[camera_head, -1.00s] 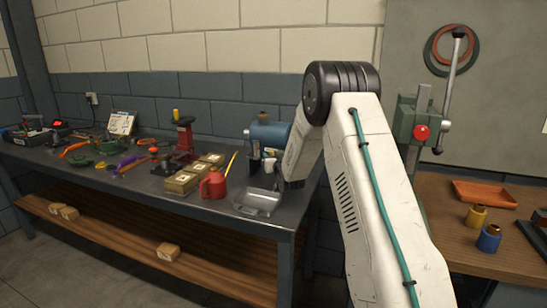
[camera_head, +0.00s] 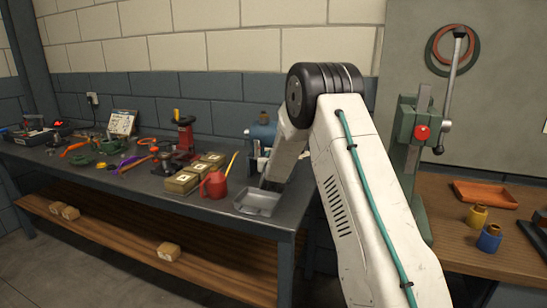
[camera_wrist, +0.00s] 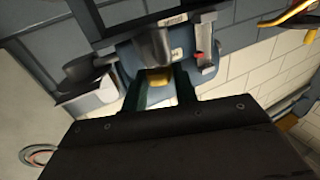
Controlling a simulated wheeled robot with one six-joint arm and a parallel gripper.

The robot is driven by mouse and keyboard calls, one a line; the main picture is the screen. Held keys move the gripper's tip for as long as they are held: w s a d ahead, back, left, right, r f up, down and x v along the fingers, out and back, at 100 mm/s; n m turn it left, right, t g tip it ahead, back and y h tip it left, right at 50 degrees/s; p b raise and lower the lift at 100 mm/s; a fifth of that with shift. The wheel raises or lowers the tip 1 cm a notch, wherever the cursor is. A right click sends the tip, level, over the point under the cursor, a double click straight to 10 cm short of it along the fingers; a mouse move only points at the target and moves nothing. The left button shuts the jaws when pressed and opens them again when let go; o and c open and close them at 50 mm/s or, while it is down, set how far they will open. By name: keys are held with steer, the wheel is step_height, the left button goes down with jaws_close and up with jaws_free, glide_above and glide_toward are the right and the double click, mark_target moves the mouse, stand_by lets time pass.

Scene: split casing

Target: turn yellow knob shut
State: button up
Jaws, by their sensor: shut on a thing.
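The yellow knob (camera_wrist: 159,77) sits at the front of a blue-grey machine body (camera_wrist: 195,68) in the wrist view. My gripper (camera_wrist: 160,86) has its two dark fingers on either side of the knob and is shut on it. The knob's lower part is hidden between the fingers and the gripper body. In the head view the blue machine (camera_head: 262,132) stands at the back of the metal bench. My arm covers part of it, and the knob cannot be made out there.
A grey metal tray (camera_head: 258,207) lies at the bench's front right corner. A green press (camera_head: 416,130) and a wooden bench (camera_head: 450,250) are at the right.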

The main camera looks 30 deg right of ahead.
steer(key=m+g+h, duration=0.3)
steer(key=g+h, duration=0.1)
steer(key=m+g+h, duration=0.2)
steer(key=shift+w+a+m, duration=0.3)
steer(key=shift+w+a, duration=0.05)
steer(key=shift+a, duration=0.05)
steer(key=m+g+h, duration=0.1)
steer(key=g, duration=0.1)
steer(key=m+g, duration=0.1)
steer(key=g, duration=0.1)
steer(key=m+g+h, duration=0.1)
steer(key=m+g, duration=0.1)
steer(key=shift+w+h, duration=0.25)
steer(key=shift+h, duration=0.05)
steer(key=shift+w+m+g, duration=0.1)
steer(key=shift+m+g, duration=1.1)
steer(key=shift+g, duration=0.7)
steer(key=o, duration=1)
steer(key=shift+c, duration=0.2)
steer(key=shift+r, duration=0.1)
